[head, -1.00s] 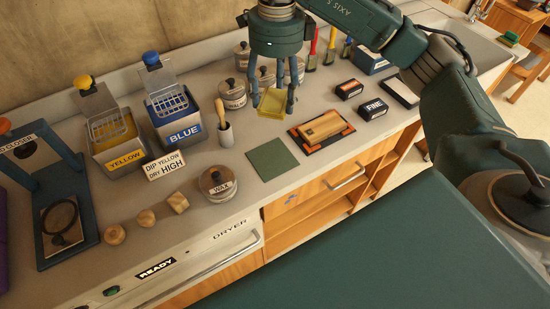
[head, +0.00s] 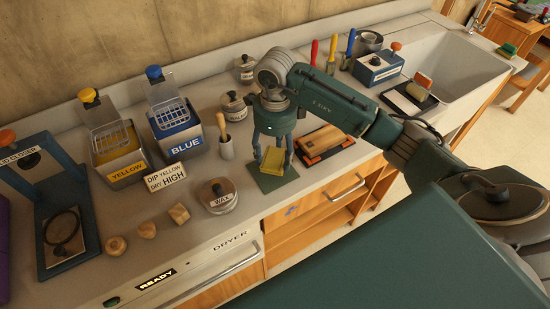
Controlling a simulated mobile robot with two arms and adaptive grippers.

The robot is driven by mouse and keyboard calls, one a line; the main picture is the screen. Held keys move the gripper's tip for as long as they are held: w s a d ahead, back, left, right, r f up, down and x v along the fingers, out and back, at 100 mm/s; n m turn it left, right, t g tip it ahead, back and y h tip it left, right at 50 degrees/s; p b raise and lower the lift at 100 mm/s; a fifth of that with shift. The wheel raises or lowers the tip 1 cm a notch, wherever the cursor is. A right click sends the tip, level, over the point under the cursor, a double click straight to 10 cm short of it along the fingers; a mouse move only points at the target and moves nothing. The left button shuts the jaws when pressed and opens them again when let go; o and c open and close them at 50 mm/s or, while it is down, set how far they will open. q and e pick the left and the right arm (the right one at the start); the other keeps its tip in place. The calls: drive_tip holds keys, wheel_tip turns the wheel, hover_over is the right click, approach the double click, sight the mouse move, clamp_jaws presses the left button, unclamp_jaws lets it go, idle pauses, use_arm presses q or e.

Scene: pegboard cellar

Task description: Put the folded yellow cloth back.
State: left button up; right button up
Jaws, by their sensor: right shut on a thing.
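The folded yellow cloth (head: 271,167) is a small flat yellow block between the fingers of my right gripper (head: 273,160). The gripper points down and is shut on the cloth. It holds the cloth over the dark green square mat (head: 265,188) on the counter. The mat's near edge and corners show around the cloth; I cannot tell whether the cloth touches it. My left gripper is not in view.
A wooden block on a dark orange-cornered tray (head: 325,140) lies just right of the mat. A lidded WAX pot (head: 219,197) stands to its left. A brush holder (head: 226,149) and labelled jars stand behind. Yellow (head: 127,170) and blue (head: 185,146) dip bins are farther left.

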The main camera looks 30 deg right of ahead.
sight(275, 157)
wheel_tip(275, 157, down, 3)
drive_tip(key=shift+f+p, duration=0.1)
drive_tip(key=shift+p, duration=0.2)
drive_tip(key=shift+f, duration=0.2)
drive_tip(key=o, duration=1.1)
drive_tip(key=shift+r, duration=0.1)
